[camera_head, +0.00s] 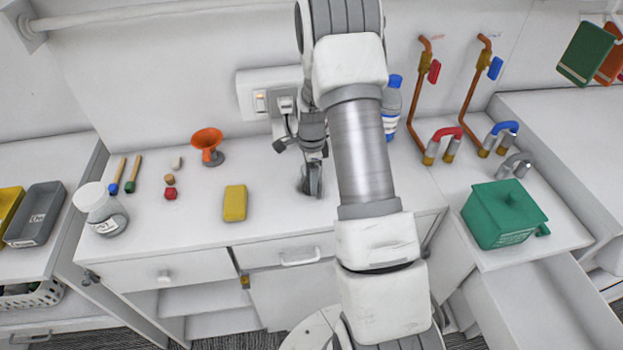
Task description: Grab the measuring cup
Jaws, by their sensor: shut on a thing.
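My gripper (313,178) reaches down to the white counter, right of the yellow sponge, and is shut on a small grey thing (303,184). This looks like the measuring cup, but it is small, mostly hidden by the fingers, and its shape is hard to make out. It is at or just above the counter top; I cannot tell whether it touches. No other thing in view clearly looks like a measuring cup.
The counter (275,210) also holds a yellow sponge (235,203), an orange funnel-shaped thing (207,140), a white jar (103,212) and small pieces at left. A blue-capped bottle (391,108) stands behind my arm. A green box (503,214) is at right, above an open drawer (545,300).

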